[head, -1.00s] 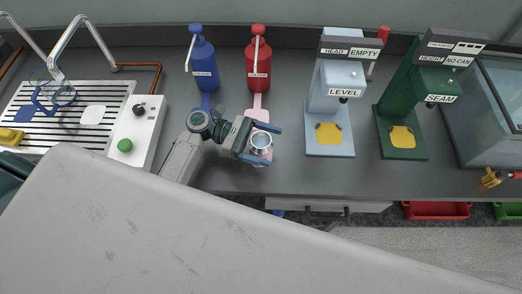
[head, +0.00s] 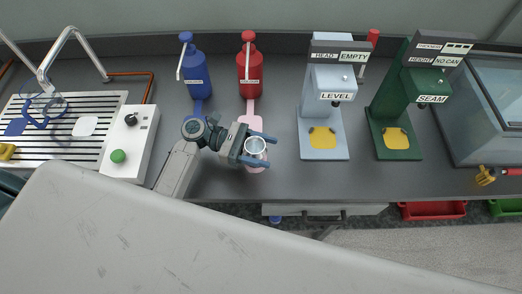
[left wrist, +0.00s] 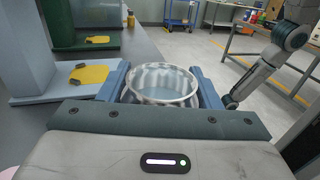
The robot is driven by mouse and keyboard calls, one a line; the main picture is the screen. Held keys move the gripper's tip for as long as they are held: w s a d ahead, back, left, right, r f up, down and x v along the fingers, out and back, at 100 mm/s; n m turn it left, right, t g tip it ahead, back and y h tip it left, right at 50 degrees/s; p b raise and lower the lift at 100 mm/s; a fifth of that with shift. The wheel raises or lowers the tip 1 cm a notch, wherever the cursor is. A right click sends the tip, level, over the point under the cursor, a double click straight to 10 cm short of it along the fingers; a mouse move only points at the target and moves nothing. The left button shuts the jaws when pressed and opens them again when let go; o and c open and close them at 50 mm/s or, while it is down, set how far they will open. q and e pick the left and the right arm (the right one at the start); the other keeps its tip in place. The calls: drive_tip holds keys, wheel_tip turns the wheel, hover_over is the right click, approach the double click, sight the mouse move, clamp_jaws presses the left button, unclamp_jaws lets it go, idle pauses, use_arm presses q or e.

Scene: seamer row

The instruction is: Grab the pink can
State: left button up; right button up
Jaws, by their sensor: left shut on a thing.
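An open-topped can (head: 256,147) with a pale rim stands upright between the fingers of my left gripper (head: 269,151), over the front end of a pink pad (head: 254,107). The left gripper is shut on the can from its sides. In the left wrist view the can (left wrist: 163,84) sits between the two blue fingers, its wall streaked grey-white and its inside bluish grey. Its bottom is hidden, so I cannot tell whether it touches the pad. My right gripper is not in view.
A red bottle (head: 249,72) and a blue bottle (head: 196,74) stand behind the gripper. The pale blue LEVEL machine (head: 326,110) and the green SEAM machine (head: 399,115) stand to the right. A slatted drain tray (head: 70,140) lies left. The counter before the LEVEL machine is clear.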

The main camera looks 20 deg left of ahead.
sight(261, 147)
use_arm(q)
drive_tip(key=shift+r, duration=0.4)
drive_tip(key=shift+s+a+r+b, duration=0.15)
drive_tip(key=shift+r+b, duration=0.15)
drive_tip(key=shift+r, duration=0.25)
drive_tip(key=shift+w+a+r+b, duration=0.1)
drive_tip(key=shift+r+b, duration=0.2)
drive_tip(key=shift+r, duration=0.25)
drive_tip(key=s+a+r+b, duration=0.1)
drive_tip(key=s+a+b, duration=0.35)
drive_tip(key=a, duration=0.85)
wheel_tip(261, 147, up, 20)
drive_tip(key=s+p, duration=0.2)
drive_tip(key=p, duration=1.9)
drive_tip(key=shift+s+a+r, duration=0.15)
drive_tip(key=shift+s+a, duration=0.1)
drive_tip(key=shift+a, duration=0.15)
